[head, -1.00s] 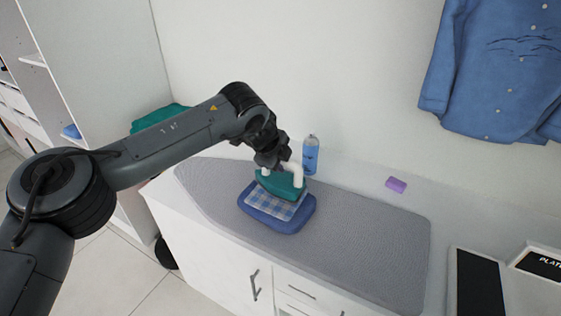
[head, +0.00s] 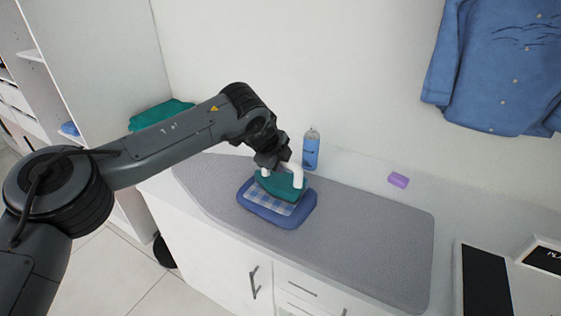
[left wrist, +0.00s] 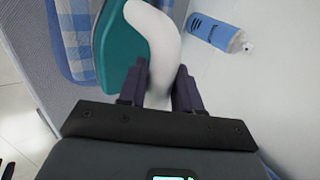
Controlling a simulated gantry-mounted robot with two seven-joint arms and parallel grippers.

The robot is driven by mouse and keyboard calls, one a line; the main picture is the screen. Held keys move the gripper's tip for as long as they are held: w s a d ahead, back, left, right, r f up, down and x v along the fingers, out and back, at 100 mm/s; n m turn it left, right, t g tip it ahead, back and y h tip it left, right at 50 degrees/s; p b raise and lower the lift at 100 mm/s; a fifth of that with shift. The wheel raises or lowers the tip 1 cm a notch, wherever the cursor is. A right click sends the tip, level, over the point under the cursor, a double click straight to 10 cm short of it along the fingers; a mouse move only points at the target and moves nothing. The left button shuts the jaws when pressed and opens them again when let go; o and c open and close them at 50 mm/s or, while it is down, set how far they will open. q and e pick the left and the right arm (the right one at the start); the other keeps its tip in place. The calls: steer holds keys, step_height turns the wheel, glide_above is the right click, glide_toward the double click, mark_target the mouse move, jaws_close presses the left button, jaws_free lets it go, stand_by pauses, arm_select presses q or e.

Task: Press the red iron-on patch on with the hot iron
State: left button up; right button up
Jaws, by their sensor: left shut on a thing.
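My left gripper (head: 270,160) is shut on the white handle (head: 297,176) of the teal iron (head: 278,186). The left wrist view shows its fingers (left wrist: 160,88) on either side of the handle. The iron sits over a blue and white checked cloth (head: 265,202), which lies on a folded blue garment (head: 290,220) on the grey ironing board (head: 370,240). No red patch shows; the iron and cloth cover the middle of the garment. My right gripper is not in view.
A blue spray bottle (head: 311,152) stands just behind the iron, close to my gripper. A purple block (head: 398,180) lies at the back right. A blue shirt (head: 495,70) hangs on the wall. A black plate (head: 485,285) is at the right. The board's right half is clear.

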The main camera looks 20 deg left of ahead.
arm_select(q)
steer(key=shift+f, duration=0.2)
stand_by(0.6)
steer(key=shift+f, duration=0.35)
stand_by(0.4)
steer(key=shift+f, duration=0.1)
stand_by(0.6)
stand_by(0.9)
stand_by(0.7)
steer(key=shift+f, duration=0.1)
stand_by(1.0)
